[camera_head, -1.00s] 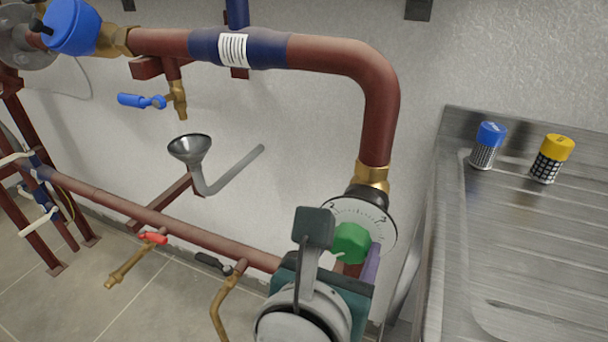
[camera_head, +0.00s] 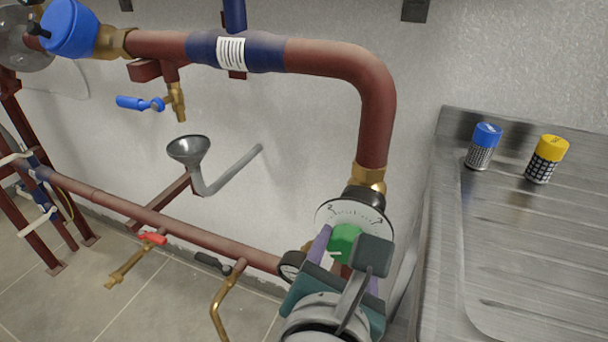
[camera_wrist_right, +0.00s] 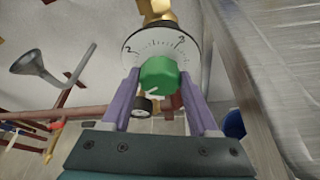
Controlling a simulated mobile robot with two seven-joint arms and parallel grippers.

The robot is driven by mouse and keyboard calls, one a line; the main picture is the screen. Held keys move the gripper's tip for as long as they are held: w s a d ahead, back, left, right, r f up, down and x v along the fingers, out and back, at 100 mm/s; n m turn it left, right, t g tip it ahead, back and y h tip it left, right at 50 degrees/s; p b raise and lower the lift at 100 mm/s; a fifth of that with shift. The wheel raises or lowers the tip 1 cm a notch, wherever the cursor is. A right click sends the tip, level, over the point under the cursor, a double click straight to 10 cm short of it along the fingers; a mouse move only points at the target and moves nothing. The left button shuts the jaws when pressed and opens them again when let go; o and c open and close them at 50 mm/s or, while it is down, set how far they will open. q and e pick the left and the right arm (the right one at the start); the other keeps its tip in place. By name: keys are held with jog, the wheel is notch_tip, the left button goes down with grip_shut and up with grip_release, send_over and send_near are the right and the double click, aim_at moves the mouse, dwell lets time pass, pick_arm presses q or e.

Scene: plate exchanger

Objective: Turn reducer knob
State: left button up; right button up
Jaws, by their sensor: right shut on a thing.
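The green reducer knob (camera_head: 344,243) sits in front of a white round dial (camera_head: 326,214) with numbers and tick marks, below the brass fitting of the bent red pipe. My right gripper (camera_head: 350,250) reaches it from below, and its wrist partly covers the knob and dial. In the right wrist view, the knob (camera_wrist_right: 158,76) lies between the two purple fingers (camera_wrist_right: 158,85), one on each side. The fingers are shut on the knob. A white mark shows on the knob's lower front. My left gripper is not in view.
A steel sink counter (camera_head: 520,230) stands close on the right, with a blue-capped shaker (camera_head: 482,147) and a yellow-capped shaker (camera_head: 546,160). A small black gauge (camera_head: 291,266) is left of my wrist. A grey funnel (camera_head: 188,150) and red pipes (camera_head: 150,215) are at left.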

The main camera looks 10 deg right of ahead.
jog(key=shift+f+m+t+y+b, duration=0.15)
jog(key=shift+m+t+y+b, duration=0.3)
jog(key=shift+m, duration=0.45)
jog(key=shift+s+d+m+t+y+b, duration=0.1)
jog(key=shift+m+t+y+b, duration=0.35)
jog(key=shift+m, duration=0.35)
jog(key=o, duration=1.4)
jog(key=shift+c, duration=0.2)
jog(key=p+v, duration=0.1)
jog(key=v, duration=0.9)
